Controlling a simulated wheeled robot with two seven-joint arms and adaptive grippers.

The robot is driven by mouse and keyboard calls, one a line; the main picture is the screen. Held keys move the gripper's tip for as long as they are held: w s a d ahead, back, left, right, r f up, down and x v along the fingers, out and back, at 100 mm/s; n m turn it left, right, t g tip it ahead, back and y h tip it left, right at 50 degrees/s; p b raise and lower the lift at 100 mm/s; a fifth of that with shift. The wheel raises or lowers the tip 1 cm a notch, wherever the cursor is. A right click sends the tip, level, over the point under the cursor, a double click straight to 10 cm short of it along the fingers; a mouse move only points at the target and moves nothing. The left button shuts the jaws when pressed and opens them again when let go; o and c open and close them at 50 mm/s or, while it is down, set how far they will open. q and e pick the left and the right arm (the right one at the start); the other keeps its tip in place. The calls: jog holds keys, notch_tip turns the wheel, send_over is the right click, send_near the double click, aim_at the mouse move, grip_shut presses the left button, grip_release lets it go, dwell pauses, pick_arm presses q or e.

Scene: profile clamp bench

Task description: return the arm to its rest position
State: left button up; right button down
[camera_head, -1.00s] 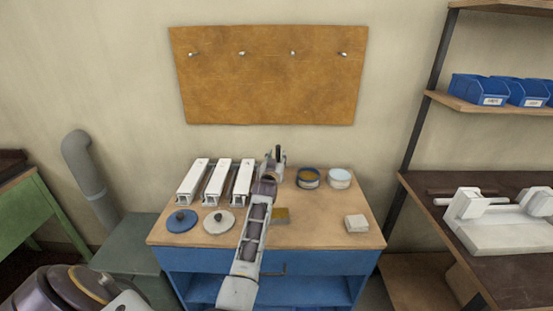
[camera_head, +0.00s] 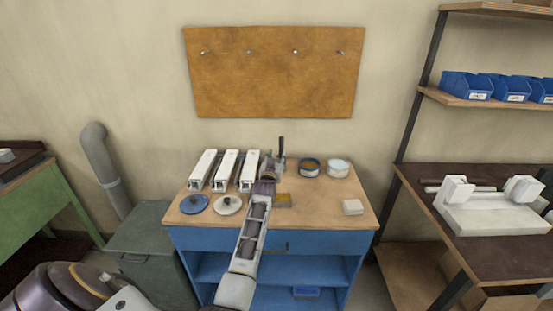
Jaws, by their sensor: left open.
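My left arm reaches in from the bottom over the workbench (camera_head: 330,226). Its gripper (camera_head: 274,165) is over the back middle of the bench, just right of three long white profiles (camera_head: 203,171) that lie side by side. It is seen from behind, small, and its fingertips are hard to make out. It is open, and I see nothing held in it. A dark upright piece (camera_head: 281,147) shows right behind it; I cannot tell whether they touch. My right gripper is not in view.
A shelf rack (camera_head: 475,185) stands right.

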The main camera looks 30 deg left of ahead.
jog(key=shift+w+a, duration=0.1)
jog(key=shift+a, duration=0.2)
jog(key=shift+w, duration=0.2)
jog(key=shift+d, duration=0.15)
